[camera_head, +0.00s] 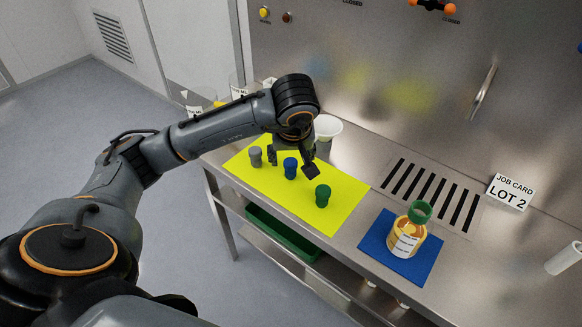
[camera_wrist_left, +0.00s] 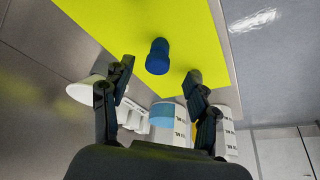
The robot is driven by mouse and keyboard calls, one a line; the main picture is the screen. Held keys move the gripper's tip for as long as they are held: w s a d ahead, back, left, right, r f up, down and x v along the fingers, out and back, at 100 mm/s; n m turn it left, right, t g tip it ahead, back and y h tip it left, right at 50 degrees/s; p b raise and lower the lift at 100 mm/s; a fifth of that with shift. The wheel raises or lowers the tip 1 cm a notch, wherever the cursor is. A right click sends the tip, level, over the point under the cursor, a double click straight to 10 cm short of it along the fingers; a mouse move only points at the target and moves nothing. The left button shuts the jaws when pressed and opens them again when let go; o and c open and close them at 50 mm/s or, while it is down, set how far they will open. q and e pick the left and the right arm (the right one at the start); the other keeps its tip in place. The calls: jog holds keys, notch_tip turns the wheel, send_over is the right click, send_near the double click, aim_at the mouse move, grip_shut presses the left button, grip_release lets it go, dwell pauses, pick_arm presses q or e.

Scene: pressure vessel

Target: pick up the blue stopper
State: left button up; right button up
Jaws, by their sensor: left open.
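The blue stopper (camera_head: 290,168) stands on the yellow mat (camera_head: 328,218) between a grey stopper (camera_head: 255,157) and a green stopper (camera_head: 323,195). My left gripper (camera_head: 292,163) is open and empty, with its fingers at either side of the blue stopper in the head view. In the left wrist view the blue stopper (camera_wrist_left: 158,57) lies beyond and between the open fingertips (camera_wrist_left: 160,73), and I see no contact. My right gripper is not in view.
A white funnel-like piece (camera_head: 328,126) is behind my left gripper. A slotted grate (camera_head: 432,195) and a job card (camera_head: 510,192) lie farther right. A green tray (camera_head: 282,233) sits on the lower shelf.

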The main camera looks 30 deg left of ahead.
aim_at(291, 163)
pick_arm(q)
jog(key=shift+x, duration=0.85)
jog(key=p+x, duration=0.1)
jog(key=x, duration=0.1)
jog(key=p+x, duration=0.1)
jog(key=x, duration=0.1)
jog(key=shift+w+a+f, duration=0.2)
jog(key=shift+w+a, duration=0.05)
jog(key=shift+w, duration=0.25)
jog(key=shift+a+f, duration=0.1)
jog(key=shift+f, duration=0.15)
jog(key=c, duration=1.2)
